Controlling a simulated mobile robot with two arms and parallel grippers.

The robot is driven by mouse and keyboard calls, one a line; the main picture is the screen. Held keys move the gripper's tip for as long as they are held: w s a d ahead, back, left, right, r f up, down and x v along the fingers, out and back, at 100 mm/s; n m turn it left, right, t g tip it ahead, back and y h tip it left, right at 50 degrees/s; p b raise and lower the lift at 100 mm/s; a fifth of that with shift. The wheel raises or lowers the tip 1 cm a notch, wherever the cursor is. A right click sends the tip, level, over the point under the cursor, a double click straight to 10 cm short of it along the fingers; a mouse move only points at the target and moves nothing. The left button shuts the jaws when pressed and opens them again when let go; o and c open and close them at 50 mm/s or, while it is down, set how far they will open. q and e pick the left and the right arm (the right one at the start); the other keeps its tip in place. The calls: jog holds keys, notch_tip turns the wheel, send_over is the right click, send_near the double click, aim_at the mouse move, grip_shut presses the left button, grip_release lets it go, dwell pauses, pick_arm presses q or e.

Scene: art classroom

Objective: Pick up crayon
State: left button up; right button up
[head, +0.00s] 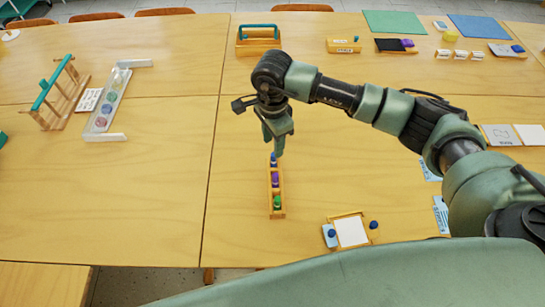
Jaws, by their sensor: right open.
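My right gripper (275,147) points down over the far end of a narrow wooden tray (277,215) and is open. In the tray are small coloured pieces: a blue one (274,159) at the far end, a purple one (275,179) in the middle and a green one (277,202) at the near end. The blue one is just below my fingertips; I cannot tell whether they touch it. I cannot tell for sure which piece is the crayon. My left gripper is out of view.
A small board with white paper (351,232) and blue knobs lies to the right of the tray. A wooden caddy with a teal handle (259,38) stands behind. A rack (57,95) and a clear holder (106,105) stand at left. The table left of the tray is clear.

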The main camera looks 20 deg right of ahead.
aim_at(274, 162)
notch_tip(274, 162, down, 6)
jog(key=shift+w+d+f+p, duration=0.15)
jog(key=shift+f+p, duration=0.1)
jog(key=shift+p, duration=0.95)
jog(key=shift+f, duration=0.25)
grip_shut()
